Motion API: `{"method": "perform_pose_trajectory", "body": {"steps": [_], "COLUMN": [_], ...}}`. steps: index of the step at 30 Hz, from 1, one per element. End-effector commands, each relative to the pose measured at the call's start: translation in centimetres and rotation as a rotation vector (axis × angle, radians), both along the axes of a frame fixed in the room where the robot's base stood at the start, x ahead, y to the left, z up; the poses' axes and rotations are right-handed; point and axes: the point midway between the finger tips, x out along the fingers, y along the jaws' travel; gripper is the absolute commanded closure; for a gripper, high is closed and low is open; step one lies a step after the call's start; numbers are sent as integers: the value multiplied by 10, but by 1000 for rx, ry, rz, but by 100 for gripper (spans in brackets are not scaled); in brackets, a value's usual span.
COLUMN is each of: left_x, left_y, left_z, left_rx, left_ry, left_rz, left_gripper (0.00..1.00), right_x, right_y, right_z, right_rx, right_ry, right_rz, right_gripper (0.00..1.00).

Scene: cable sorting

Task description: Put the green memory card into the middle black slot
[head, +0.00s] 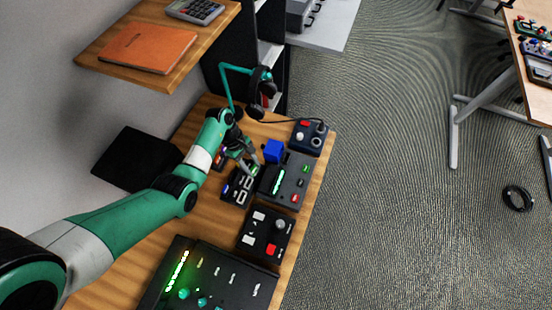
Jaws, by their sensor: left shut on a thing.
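My left gripper (253,169) reaches down over the cluster of devices on the wooden desk. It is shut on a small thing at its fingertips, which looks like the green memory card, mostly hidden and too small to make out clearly. Just below and left of the fingertips is a small black unit (238,187) with pale-edged openings. I cannot tell for sure which opening is the middle black slot. My right gripper is not in view.
Right of the gripper stand a blue cube (273,151) and a dark grey box (290,182) with a lit green strip. Black control boxes (265,234) sit nearer. A shelf (92,57) juts out above left. The desk's right edge is close.

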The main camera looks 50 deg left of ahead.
Motion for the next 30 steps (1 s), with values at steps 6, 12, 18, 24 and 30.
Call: {"method": "perform_pose_trajectory", "body": {"steps": [6,12,18,24,30], "left_x": [-57,-66,-66,-66,-66], "left_y": [52,66,65,65,65], "left_z": [0,0,-5,-22,-42], "left_rx": [-1,0,0,0,0], "left_ry": [0,-1,-1,-1,-1], "left_rz": [201,247,245,245,245], "left_gripper": [100,100,100,100,100], "right_x": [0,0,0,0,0], "right_y": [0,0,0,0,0], "right_z": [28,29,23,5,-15], "right_rx": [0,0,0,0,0], "right_ry": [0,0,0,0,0], "right_rz": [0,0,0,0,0], "right_gripper": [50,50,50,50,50]}}
